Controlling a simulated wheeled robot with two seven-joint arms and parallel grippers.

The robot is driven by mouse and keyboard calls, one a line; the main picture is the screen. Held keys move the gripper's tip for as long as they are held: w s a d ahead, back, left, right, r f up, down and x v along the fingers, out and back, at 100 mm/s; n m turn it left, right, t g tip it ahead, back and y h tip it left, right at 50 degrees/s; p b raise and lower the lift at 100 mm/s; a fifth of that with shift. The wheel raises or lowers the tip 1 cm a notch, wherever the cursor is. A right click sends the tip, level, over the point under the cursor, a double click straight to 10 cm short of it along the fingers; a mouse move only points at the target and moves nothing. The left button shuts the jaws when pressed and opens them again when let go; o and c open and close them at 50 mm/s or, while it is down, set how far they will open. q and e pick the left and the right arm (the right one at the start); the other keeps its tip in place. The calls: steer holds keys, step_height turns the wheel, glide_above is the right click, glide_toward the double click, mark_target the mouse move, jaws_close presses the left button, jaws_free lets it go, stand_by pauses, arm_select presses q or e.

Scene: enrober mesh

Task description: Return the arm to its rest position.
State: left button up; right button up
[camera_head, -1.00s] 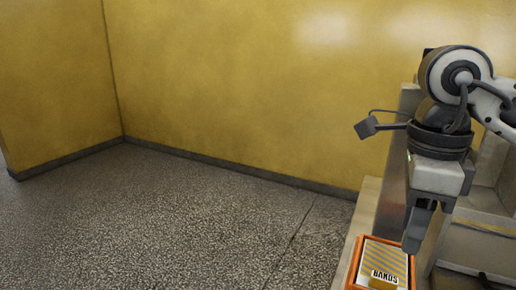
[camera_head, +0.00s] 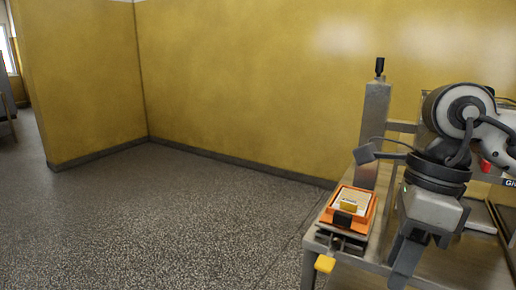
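My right arm comes in from the right edge, and its gripper (camera_head: 405,266) points downward over the metal bench. The lower tips run close to the bottom of the picture. The fingers overlap from this angle, so I cannot tell whether they are open or shut, and I see nothing held in them. The gripper shows to the right of an orange box (camera_head: 367,222) with a pale label, apart from it in the picture. My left gripper is not in view.
The metal bench (camera_head: 322,240) stands at the right, with an upright post (camera_head: 375,125) behind the box and a yellow knob (camera_head: 325,264) at its front. A red object (camera_head: 486,166) shows behind my arm. The speckled floor (camera_head: 190,220) at left is clear up to the yellow walls (camera_head: 240,80).

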steer(key=s+a+f+g+y, duration=0.1)
steer(key=s+a+g+y, duration=0.15)
steer(key=a, duration=0.25)
steer(key=s+a+f+g+y, duration=0.1)
steer(key=a+f+y, duration=0.15)
steer(key=a, duration=0.25)
steer(key=a+r+m+y, duration=0.6)
steer(key=a+y, duration=0.3)
steer(key=y, duration=0.4)
steer(key=w+d+f+m+t+h, duration=0.1)
steer(key=w+d+f+m+t, duration=0.2)
steer(key=m+t, duration=0.75)
steer(key=w+d+f+m+t, duration=0.25)
steer(key=w+m+t, duration=0.25)
steer(key=m+t, duration=0.55)
steer(key=d+f+m+t+h, duration=0.1)
steer(key=d+f+m+h, duration=0.3)
steer(key=f+m+h, duration=0.8)
steer(key=s+d+f+m+g+h, duration=0.2)
steer(key=s+f, duration=0.3)
steer(key=f, duration=0.4)
steer(key=s+d+f+m+g+h, duration=0.2)
steer(key=s+d+f+m+g, duration=0.1)
steer(key=f, duration=0.6)
steer(key=s+m+g, duration=0.1)
steer(key=s+m, duration=0.1)
steer(key=s, duration=0.1)
steer(key=shift+d+f+g, duration=0.3)
steer(key=shift+f+g, duration=0.05)
steer(key=shift+f, duration=0.05)
